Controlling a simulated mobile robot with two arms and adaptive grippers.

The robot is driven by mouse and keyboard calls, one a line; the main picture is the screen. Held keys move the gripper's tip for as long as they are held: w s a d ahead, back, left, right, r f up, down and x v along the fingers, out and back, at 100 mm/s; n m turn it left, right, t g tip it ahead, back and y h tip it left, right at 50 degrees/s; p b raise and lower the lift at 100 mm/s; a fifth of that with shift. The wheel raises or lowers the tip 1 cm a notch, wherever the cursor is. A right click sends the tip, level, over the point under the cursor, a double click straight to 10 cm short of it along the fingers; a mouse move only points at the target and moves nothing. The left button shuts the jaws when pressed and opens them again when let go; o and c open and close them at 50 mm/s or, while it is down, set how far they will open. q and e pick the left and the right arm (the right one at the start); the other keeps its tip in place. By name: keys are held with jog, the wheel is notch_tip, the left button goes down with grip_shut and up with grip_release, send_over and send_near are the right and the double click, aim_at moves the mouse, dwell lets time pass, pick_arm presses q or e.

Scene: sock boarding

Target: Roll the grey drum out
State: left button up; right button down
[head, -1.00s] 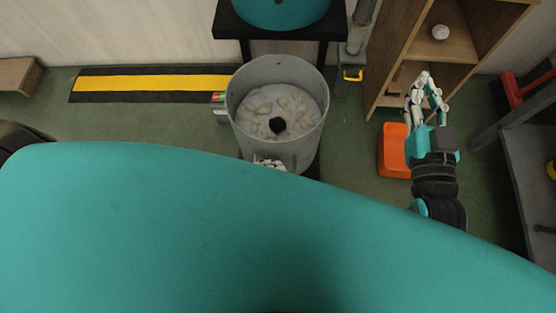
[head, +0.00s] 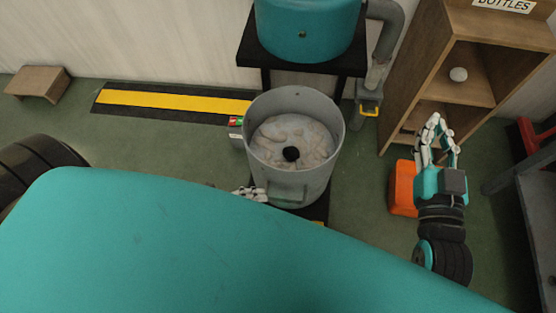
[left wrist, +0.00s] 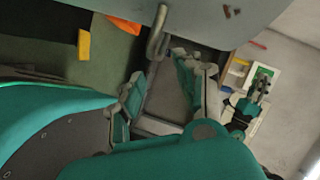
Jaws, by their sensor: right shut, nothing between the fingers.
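The grey drum (head: 322,182) stands upright and open-topped in the head view, on a dark base in front of a black stand. It holds a pale lumpy load with a round black spot in the middle. A handle (head: 287,194) is on its near side. My left gripper (head: 250,193) shows just left of that handle, partly hidden by my teal body. In the left wrist view my left gripper (left wrist: 160,92) is open and apart from a grey bar handle (left wrist: 158,36) on the drum wall (left wrist: 205,18). My right gripper (head: 436,122) is shut and empty, right of the drum.
A teal tank (head: 305,35) sits on the black stand (head: 250,52) behind the drum. An orange box (head: 402,187) lies near my right arm, before a wooden shelf (head: 470,105). A yellow-black floor strip (head: 165,102) runs left.

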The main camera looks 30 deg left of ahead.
pick_arm(q)
jog(key=v, duration=0.4)
jog(key=shift+r, duration=0.15)
pick_arm(e)
jog(key=shift+d+f, duration=0.1)
jog(key=shift+d, duration=0.8)
jog(key=shift+a, duration=0.1)
